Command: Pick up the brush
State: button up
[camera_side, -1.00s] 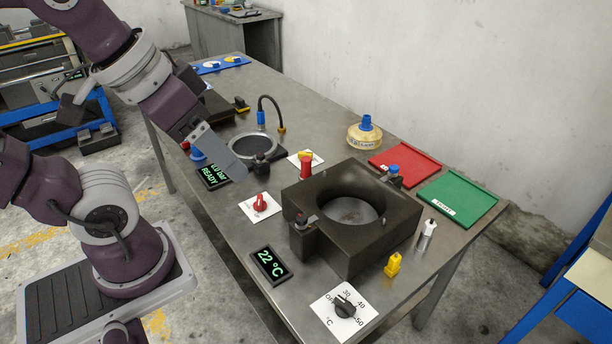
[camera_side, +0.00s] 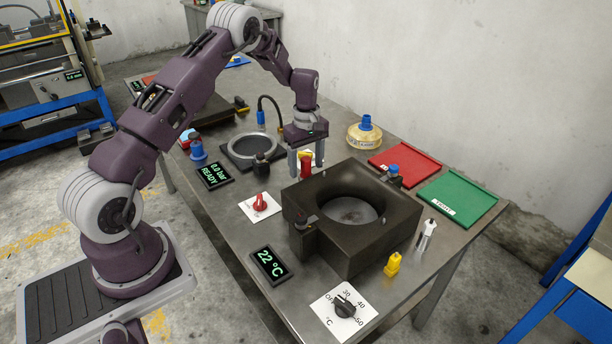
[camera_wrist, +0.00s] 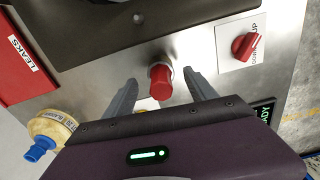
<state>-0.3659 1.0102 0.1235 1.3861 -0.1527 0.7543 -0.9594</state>
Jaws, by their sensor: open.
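No thing in view is clearly recognisable as a brush. A slim white tool with a dark tip (camera_side: 428,232) lies or stands at the table's right front edge, and a small yellow piece (camera_side: 393,265) stands nearby; I cannot tell whether either is the brush.
The dark block (camera_side: 290,205) with a round hollow stands in front of my gripper. A yellowish container with a blue cap (camera_side: 364,136), a red tray (camera_side: 425,168) and a green tray (camera_side: 470,190) are to the right. A red knob (camera_side: 260,203) is front left.

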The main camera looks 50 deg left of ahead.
aim_at(306, 175)
notch_tip(306, 175, down, 4)
jog(key=shift+s+f, duration=0.1)
grip_shut()
notch_tip(306, 175, up, 10)
jog(key=shift+r, duration=0.1)
dwell(0.5)
